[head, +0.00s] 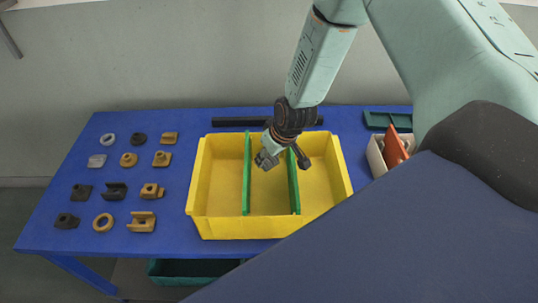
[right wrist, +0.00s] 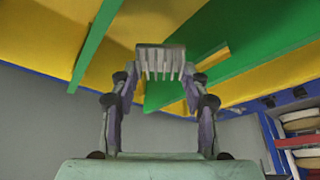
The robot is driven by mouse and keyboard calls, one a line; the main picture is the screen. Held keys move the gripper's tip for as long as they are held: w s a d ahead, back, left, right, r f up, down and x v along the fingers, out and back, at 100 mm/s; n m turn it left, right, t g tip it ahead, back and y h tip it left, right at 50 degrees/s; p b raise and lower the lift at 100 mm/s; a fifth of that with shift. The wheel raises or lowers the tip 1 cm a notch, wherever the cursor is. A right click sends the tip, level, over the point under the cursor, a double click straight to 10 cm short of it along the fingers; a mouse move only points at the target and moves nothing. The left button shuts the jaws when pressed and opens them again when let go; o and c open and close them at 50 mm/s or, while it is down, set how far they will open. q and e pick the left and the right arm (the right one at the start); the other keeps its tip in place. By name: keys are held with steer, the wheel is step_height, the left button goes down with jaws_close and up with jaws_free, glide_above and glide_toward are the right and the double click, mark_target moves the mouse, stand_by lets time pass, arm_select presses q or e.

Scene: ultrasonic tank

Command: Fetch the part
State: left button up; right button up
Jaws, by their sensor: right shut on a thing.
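In the head view my right gripper (head: 268,160) is inside the yellow tub (head: 230,228), low over its middle compartment. In the right wrist view its fingers (right wrist: 162,62) close in from both sides on a small grey ribbed piece (right wrist: 160,56). The piece's full shape is hard to make out, and fingers and piece blend in the head view. Two green dividers split the tub: the left one (head: 247,175) and the right one (head: 293,180), partly behind my gripper. Several grey, dark and brown parts, including a brown ring (head: 103,222), lie at the left. My left gripper is not seen.
The blue table (head: 165,240) has clear room between the parts and the tub. A dark bar (head: 235,121) lies behind the tub. A pale bin (head: 377,156) with orange items (head: 394,146) and a green tray (head: 388,119) stand right. A green bin (head: 190,270) sits below.

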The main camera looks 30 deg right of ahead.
mark_target(273, 162)
steer(key=o, duration=1.2)
steer(key=shift+w+a, duration=0.1)
steer(key=shift+a, duration=0.05)
steer(key=shift+o, duration=0.2)
steer(key=shift+r, duration=0.1)
steer(key=shift+v, duration=2.15)
steer(key=v, duration=0.7)
steer(key=shift+r, duration=0.25)
